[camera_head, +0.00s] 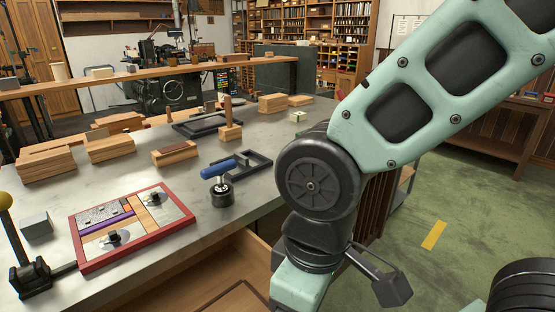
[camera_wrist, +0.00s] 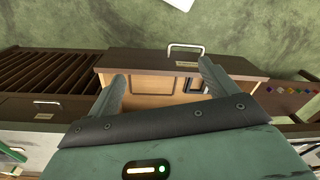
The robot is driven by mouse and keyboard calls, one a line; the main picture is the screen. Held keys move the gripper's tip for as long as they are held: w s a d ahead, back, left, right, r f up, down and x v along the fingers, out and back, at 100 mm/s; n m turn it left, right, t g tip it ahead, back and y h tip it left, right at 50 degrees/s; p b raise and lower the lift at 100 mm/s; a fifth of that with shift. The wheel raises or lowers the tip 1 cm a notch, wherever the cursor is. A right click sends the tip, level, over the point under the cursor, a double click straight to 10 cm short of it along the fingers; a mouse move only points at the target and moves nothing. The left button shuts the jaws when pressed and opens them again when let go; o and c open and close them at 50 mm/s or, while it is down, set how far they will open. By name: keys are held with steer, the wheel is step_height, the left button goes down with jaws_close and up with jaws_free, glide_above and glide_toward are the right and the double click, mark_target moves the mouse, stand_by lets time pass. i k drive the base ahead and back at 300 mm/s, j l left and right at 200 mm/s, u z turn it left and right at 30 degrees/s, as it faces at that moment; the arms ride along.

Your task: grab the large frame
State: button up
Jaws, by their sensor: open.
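Two dark open frames lie on the grey worktop in the head view. The larger-looking one (camera_head: 178,127) is toward the back, and a smaller one (camera_head: 262,174) is nearer, beside a blue-handled tool. A red-edged frame (camera_head: 85,264) holding several pieces lies at the front left. My gripper (camera_wrist: 163,78) is open in the wrist view, with its two fingers apart over an open wooden drawer (camera_wrist: 228,65). A thin dark rectangular outline (camera_wrist: 133,84) shows inside the drawer; I cannot tell whether it is a frame. Nothing shows between the fingertips. The head view does not show the fingers.
The drawer (camera_head: 225,255) juts from the worktop (camera_head: 190,195). The blue-handled tool (camera_head: 219,168), several wood blocks (camera_head: 110,149) and a lever device (camera_head: 28,272) stand on top. A metal handle (camera_wrist: 186,47) is on the drawer front. Green floor (camera_head: 450,210) is clear at right.

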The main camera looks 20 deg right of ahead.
mark_target(242, 161)
steer(key=i+l+u, duration=0.25)
steer(key=i+l, duration=0.15)
steer(key=l, duration=0.2)
steer(key=i+l+u, duration=0.15)
steer(key=l, duration=0.2)
steer(key=i+l+u, duration=0.1)
steer(key=l, duration=0.25)
steer(key=i+l+u, duration=0.15)
steer(key=l, duration=0.25)
steer(key=i+l+u, duration=0.15)
steer(key=l, duration=0.25)
steer(key=i+l+u, duration=0.1)
steer(key=l, duration=0.3)
steer(key=i+l+u, duration=0.15)
steer(key=l, duration=0.25)
